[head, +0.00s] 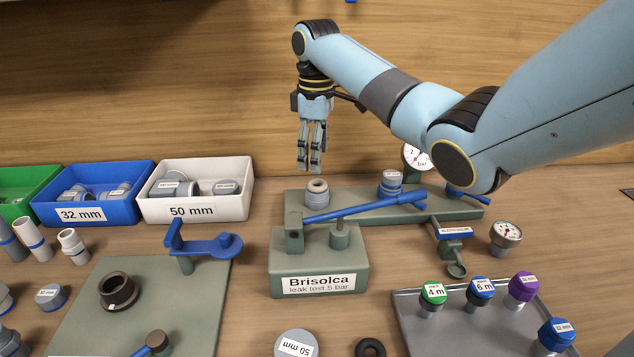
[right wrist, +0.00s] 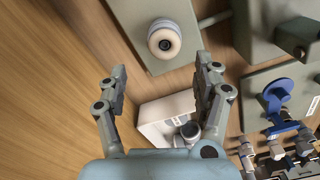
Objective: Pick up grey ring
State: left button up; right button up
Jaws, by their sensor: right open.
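A short grey ring-shaped piece (head: 317,191) with an open top stands on the green base plate (head: 440,203) of the leak-test stand. In the right wrist view the round pale piece (right wrist: 164,41) with a dark centre hole shows on the same plate, beyond the fingertips. My right gripper (head: 311,166) points down above and slightly left of the ring, apart from it. Its two fingers are spread and empty, as the right wrist view (right wrist: 160,78) shows. My left gripper is not in view.
A blue lever (head: 365,206) crosses the stand right of the ring. A capped grey fitting (head: 390,184) and a pressure gauge (head: 416,157) stand farther right. The white 50 mm bin (head: 195,208) is to the left. A dark flanged ring (head: 118,291) lies on the front-left plate.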

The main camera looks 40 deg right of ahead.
aim_at(315, 185)
jog(key=shift+f, duration=0.8)
jog(key=f, duration=0.3)
jog(key=shift+s+a+f+p, duration=0.1)
jog(key=shift+a+f+p, duration=0.2)
jog(key=shift+a+p, duration=0.05)
jog(key=shift+f, duration=0.45)
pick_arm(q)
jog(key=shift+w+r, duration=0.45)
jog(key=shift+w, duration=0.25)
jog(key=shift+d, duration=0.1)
pick_arm(e)
jog(key=shift+c, duration=0.3)
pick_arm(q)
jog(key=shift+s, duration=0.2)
pick_arm(e)
jog(key=c, duration=0.8)
